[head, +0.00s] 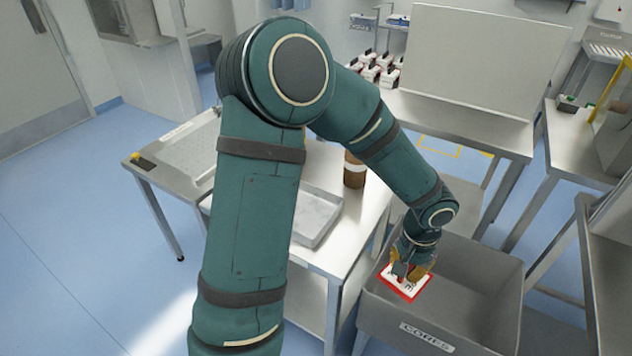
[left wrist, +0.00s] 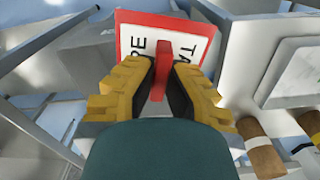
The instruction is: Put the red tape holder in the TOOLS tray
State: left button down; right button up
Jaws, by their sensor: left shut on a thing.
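The red tape holder (head: 404,284) is a red-edged white plate with black letters and a red handle. In the left wrist view the tape holder (left wrist: 207,44) shows its handle between the yellow-and-black fingers. My left gripper (head: 411,268) is shut on this handle (left wrist: 163,70) and holds the tape holder over the grey CORES bin (head: 470,290). I cannot tell its height over the bin floor. A shallow grey tray (head: 322,222) sits on the steel table, partly behind my arm. No TOOLS label is readable. My right gripper is out of view.
The steel table (head: 350,225) stands left of the bin. A brown roll with a white band (head: 354,170) stands on it. A perforated panel (head: 188,148) lies at its far left. Red-and-white items (head: 378,68) stand at the back. My left arm hides much of the table.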

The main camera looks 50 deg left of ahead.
aim_at(305, 216)
jog(key=j, duration=0.8)
jog(key=i+j, duration=0.1)
jog(key=j, duration=0.15)
jog(key=i+j, duration=0.1)
jog(key=j, duration=0.2)
jog(key=u, duration=0.05)
